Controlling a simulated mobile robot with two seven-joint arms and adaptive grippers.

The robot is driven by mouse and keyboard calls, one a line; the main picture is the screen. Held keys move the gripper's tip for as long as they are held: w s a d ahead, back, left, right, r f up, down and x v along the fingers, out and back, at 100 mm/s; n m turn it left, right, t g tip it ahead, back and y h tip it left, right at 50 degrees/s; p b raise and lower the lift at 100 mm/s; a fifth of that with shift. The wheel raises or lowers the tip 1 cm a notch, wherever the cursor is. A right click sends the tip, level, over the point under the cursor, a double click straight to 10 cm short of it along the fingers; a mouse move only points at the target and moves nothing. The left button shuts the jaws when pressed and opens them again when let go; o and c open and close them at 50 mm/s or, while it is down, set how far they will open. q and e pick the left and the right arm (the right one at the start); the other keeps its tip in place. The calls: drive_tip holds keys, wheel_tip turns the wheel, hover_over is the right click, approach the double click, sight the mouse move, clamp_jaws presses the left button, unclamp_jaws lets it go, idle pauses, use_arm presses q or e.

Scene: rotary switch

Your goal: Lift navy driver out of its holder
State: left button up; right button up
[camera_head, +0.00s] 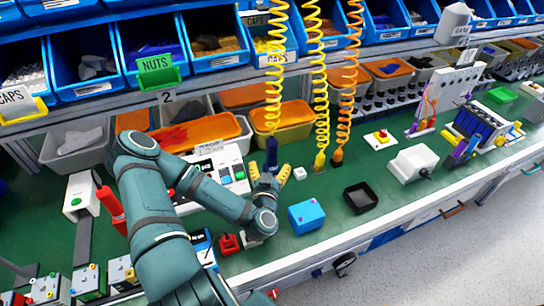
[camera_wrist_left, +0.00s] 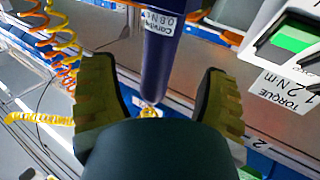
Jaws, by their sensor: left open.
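The navy driver (camera_head: 271,153) stands upright at mid-bench, below a yellow coiled cord (camera_head: 274,60). My left gripper (camera_head: 269,176), with yellow fingers, is at the driver's lower part. In the left wrist view the navy driver (camera_wrist_left: 163,62), with a white label, passes between the two spread fingers of my left gripper (camera_wrist_left: 156,72). Gaps show on both sides of it, so the gripper is open around it. The driver's lower end and its holder are hidden behind my gripper and arm. My right gripper is not in view.
A yellow driver (camera_head: 320,160) and an orange-corded driver (camera_head: 338,155) stand to the right. A torque display box (camera_head: 222,168) is close on the left. Orange bins (camera_head: 200,132) stand behind.

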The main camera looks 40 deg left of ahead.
sight(271, 159)
use_arm(q)
drive_tip(key=shift+r+x, duration=0.1)
drive_tip(key=shift+x, duration=1.15)
drive_tip(key=shift+r+x, duration=0.15)
drive_tip(key=shift+x, duration=1.1)
clamp_jaws()
